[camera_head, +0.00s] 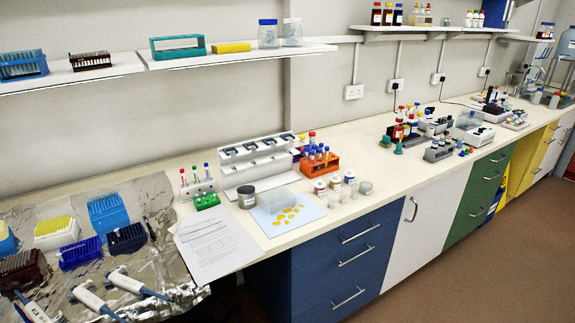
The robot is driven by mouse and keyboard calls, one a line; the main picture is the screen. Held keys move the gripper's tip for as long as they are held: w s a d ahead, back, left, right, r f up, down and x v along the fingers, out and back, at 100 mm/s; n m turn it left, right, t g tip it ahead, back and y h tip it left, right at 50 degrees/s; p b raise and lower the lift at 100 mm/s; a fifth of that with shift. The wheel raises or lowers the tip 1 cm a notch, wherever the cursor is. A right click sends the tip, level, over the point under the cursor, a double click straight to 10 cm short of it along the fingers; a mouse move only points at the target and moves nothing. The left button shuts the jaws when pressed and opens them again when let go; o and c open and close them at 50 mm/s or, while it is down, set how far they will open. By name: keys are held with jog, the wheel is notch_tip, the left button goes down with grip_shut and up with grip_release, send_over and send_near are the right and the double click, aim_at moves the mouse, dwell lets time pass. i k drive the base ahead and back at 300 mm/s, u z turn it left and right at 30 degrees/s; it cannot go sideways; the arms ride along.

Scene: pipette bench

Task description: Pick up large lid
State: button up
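A grey cylindrical jar (247,199) with a darker round top stands on the bench left of centre, beside a pale blue sheet (272,226) with yellow pieces on it. A clear, see-through object lies at the back of the sheet. Several small jars, such as a white one (320,189), stand to the right of the sheet, some with light round tops. A small clear dish (365,187) is at their right end. I cannot tell which round top is the large lid. My gripper is not in view.
A white pipette stand (262,160) and an orange tube rack (318,163) stand behind the jars. Paper sheets (215,243) overhang the front edge. Foil with pipettes and tip boxes fills the left. Bench (385,178) right of the jars is clear.

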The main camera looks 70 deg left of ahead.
aim_at(275, 200)
jog(key=u, duration=2.7)
